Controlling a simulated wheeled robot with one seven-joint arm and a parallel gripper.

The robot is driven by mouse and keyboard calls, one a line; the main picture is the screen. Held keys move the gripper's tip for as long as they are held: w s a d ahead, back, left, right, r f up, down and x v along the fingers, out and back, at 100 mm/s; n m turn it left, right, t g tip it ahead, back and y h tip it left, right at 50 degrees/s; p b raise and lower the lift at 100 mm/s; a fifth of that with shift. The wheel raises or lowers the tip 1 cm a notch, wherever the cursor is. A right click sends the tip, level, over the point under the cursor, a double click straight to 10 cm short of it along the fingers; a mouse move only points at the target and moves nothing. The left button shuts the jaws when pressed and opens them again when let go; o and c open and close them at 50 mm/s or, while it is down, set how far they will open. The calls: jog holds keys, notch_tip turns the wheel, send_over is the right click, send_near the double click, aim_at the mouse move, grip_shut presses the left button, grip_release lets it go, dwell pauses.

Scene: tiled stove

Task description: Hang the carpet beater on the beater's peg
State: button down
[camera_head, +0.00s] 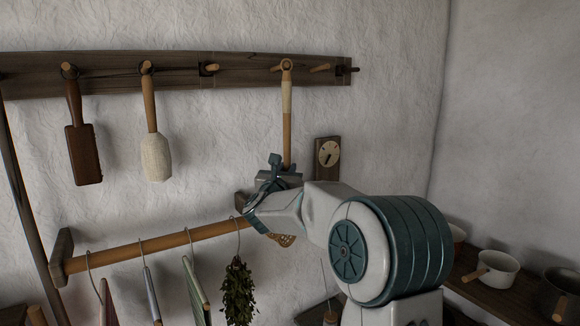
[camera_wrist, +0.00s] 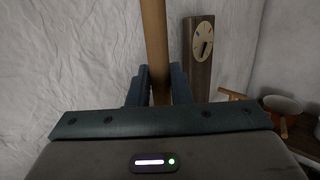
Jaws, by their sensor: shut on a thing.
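The carpet beater (camera_head: 287,128) hangs upright with its pale wooden handle up and a ring at its top. My gripper (camera_head: 278,176) is shut on the lower handle; in the wrist view the fingers (camera_wrist: 159,88) close on both sides of the shaft (camera_wrist: 155,40). Part of the beater's woven head (camera_head: 286,240) shows below my gripper; the rest is hidden by my arm. The ring is at a peg (camera_head: 286,64) on the dark wall rail (camera_head: 245,75). I cannot tell whether the ring is around the peg or just in front of it.
A dark paddle (camera_head: 83,150) and a pale-headed beater (camera_head: 156,155) hang left on the rail. Other pegs (camera_head: 210,68) (camera_head: 320,68) are bare. A dial on a board (camera_head: 328,152) is right of the handle. A wooden rod (camera_head: 150,245) with hooks and herbs (camera_head: 237,290) runs below.

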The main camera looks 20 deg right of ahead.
jog(key=w, duration=0.2)
jog(key=w+b, duration=0.1)
jog(key=shift+a+f, duration=0.3)
jog(key=shift+f, duration=0.05)
jog(key=shift+r, duration=0.1)
dwell(0.7)
jog(key=c, duration=1.2)
grip_release()
jog(key=shift+c, duration=0.2)
jog(key=shift+s+b, duration=0.1)
jog(key=shift+b, duration=0.25)
